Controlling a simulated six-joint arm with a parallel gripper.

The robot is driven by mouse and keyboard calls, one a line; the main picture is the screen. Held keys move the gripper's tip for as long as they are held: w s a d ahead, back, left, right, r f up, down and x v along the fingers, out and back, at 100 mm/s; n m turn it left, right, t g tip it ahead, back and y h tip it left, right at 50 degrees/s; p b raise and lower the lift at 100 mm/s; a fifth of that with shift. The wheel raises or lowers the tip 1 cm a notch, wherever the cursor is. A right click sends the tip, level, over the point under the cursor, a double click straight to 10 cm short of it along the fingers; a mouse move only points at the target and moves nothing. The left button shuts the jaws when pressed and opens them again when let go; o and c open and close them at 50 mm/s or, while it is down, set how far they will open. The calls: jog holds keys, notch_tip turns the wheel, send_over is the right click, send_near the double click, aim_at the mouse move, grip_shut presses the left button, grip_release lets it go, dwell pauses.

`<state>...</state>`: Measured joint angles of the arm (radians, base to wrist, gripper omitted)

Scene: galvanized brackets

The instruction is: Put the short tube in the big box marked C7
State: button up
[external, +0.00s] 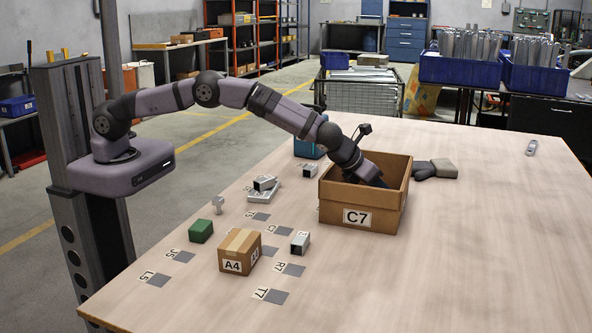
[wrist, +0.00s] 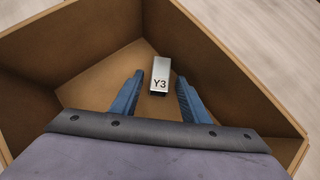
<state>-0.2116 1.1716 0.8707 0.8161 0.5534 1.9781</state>
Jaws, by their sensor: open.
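The big cardboard box marked C7 (external: 392,205) stands open-topped on the table, right of centre in the external view. A short metal tube marked Y3 (wrist: 160,74) is inside the box, between and just beyond the fingertips. It looks to lie on the box floor, with a clear gap to the left finger and a smaller one to the right.
The table's right side is mostly clear.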

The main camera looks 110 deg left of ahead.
jog(key=b+v, duration=0.1)
jog(key=v, duration=1.1)
jog(key=shift+r, duration=0.15)
dwell(0.3)
